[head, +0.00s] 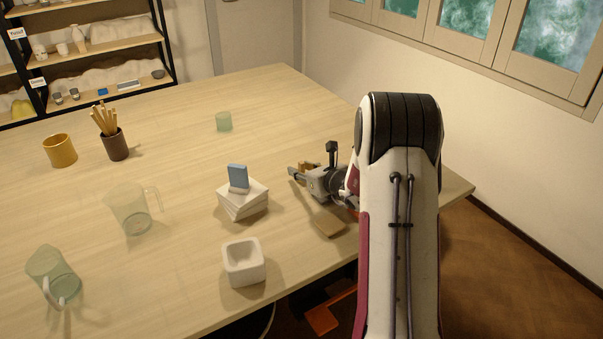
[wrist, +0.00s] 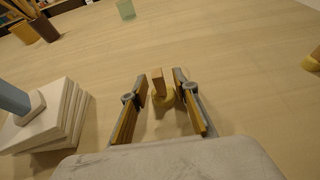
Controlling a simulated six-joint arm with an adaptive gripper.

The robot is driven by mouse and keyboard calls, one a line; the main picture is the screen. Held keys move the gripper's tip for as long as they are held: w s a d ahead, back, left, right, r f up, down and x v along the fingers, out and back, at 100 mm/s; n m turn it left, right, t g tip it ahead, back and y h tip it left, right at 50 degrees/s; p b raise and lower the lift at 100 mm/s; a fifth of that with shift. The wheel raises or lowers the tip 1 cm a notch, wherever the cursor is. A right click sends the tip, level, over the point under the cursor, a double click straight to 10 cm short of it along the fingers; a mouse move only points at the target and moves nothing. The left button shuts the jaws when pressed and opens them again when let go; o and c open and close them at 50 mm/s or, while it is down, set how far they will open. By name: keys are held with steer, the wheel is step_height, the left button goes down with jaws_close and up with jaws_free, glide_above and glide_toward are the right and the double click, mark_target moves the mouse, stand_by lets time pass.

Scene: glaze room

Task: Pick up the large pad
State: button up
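My gripper (wrist: 160,84) is open, its two fingers on either side of a small round yellowish pad with an upright wooden handle (wrist: 157,79). Gaps show between the handle and both fingers. In the head view my gripper (head: 313,161) is low over the table, with part of the brown pad (head: 309,167) showing between its fingers. A second yellowish round piece (wrist: 312,63) is cut off at the right edge of the wrist view. I cannot tell from size which is the large pad. The arm covers part of this area in the head view.
A stack of white tiles (head: 242,204) with a blue upright piece (head: 238,177) on top stands left of my gripper.

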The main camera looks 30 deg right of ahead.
mark_target(302, 163)
stand_by(0.4)
jaws_close()
steer(key=shift+r, duration=0.1)
steer(key=shift+r, duration=4.95)
